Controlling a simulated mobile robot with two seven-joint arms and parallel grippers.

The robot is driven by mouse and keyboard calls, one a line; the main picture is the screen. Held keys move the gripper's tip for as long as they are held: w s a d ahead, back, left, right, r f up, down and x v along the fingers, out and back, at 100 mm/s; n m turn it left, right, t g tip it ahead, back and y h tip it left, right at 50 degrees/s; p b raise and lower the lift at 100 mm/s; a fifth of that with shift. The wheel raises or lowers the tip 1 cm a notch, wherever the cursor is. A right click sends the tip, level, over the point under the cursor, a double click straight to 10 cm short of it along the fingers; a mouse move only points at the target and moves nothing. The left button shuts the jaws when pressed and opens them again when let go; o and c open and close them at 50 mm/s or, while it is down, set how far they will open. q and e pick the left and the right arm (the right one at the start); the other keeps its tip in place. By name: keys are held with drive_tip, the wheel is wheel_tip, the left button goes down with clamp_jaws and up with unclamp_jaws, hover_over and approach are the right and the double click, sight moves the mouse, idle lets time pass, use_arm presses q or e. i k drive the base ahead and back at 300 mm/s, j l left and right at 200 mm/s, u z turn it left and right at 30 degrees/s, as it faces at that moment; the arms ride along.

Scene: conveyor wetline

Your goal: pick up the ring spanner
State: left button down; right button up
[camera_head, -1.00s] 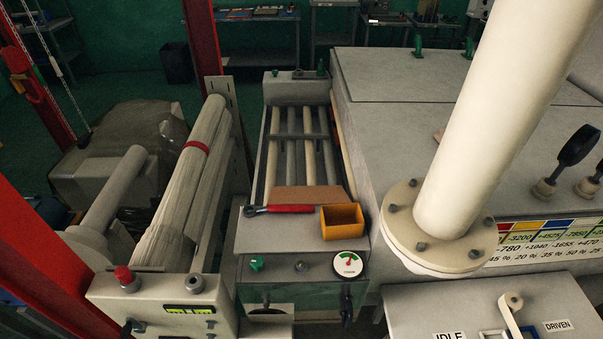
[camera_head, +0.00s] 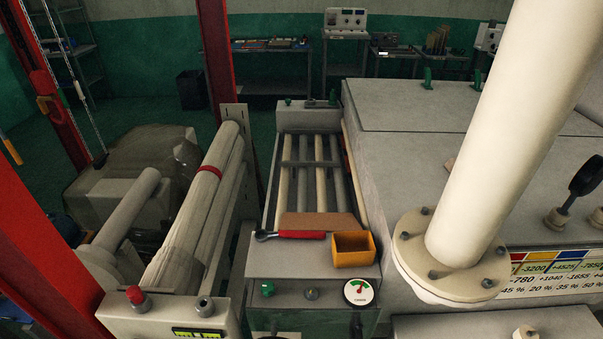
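A hand tool with a red handle and a dark metal head (camera_head: 290,235) lies on the flat top of a grey machine housing (camera_head: 265,262) in the head view. Its head points left. It is the only spanner-like thing I can make out up close, but I cannot tell if its end is a ring. It lies just in front of a brown board (camera_head: 322,221), its handle end close to a yellow open box (camera_head: 353,250). Neither of my grippers is in view.
Rollers (camera_head: 311,170) run behind the board. A thick white pipe with a bolted flange (camera_head: 450,256) rises at the right. Larger rollers (camera_head: 195,210) and a red post (camera_head: 30,245) stand at the left. A far workbench (camera_head: 271,46) holds small items too small to tell.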

sight(284, 235)
drive_tip(key=i+l+u, duration=0.1)
drive_tip(key=i, duration=0.35)
drive_tip(key=j+u, duration=0.1)
drive_tip(key=u, duration=0.25)
drive_tip(key=j+u, duration=0.1)
drive_tip(key=u, duration=0.25)
drive_tip(key=i+j+u, duration=0.1)
drive_tip(key=i+u, duration=0.15)
drive_tip(key=i, duration=0.25)
